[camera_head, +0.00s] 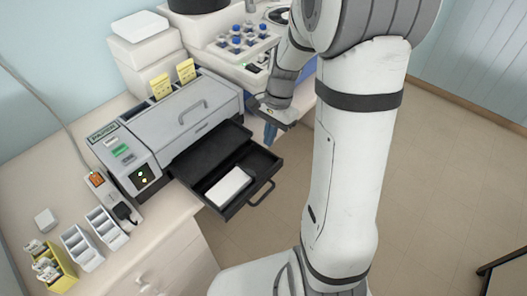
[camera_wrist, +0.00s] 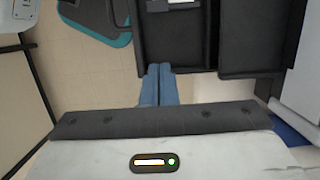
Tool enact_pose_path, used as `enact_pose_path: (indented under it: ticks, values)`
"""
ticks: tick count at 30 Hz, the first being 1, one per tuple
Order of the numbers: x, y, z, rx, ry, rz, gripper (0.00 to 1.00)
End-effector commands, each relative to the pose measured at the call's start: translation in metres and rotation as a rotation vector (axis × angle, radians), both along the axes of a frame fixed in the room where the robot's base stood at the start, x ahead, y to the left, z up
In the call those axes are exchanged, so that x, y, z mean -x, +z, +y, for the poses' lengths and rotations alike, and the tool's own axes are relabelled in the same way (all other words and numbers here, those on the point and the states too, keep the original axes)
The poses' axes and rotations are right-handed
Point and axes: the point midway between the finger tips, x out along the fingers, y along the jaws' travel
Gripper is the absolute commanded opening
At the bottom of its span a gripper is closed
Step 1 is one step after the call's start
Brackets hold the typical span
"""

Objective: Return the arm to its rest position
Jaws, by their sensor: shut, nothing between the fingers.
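My gripper (camera_head: 270,133) has blue fingers and hangs beside the right side of the open black drawer, apart from it. In the wrist view the two blue fingers (camera_wrist: 159,86) are together with nothing between them. My white arm rises in front of the bench and bends down to the gripper. The grey staining machine (camera_head: 180,125) stands on the bench with its lid closed. Its black drawer (camera_head: 215,172) is pulled out and holds a white box (camera_head: 229,187). The drawer also shows in the wrist view (camera_wrist: 237,38).
A rack of blue-capped bottles (camera_head: 262,42) stands behind my gripper. White slide racks (camera_head: 82,248) and a yellow rack (camera_head: 60,275) sit at the bench's front left. Stacked white boxes (camera_head: 146,50) stand at the back left. The floor (camera_head: 430,190) to the right is mostly clear.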

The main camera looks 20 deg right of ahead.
Motion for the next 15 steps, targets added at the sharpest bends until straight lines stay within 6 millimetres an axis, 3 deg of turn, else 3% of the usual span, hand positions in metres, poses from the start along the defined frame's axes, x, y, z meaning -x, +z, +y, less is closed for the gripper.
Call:
enact_pose_path:
  ticks: [6, 15]
  values:
    - [-0.004, 0.029, -0.005, 0.000, 0.001, -0.002, 0.00]
    - [-0.005, 0.036, -0.006, 0.000, 0.001, 0.002, 0.00]
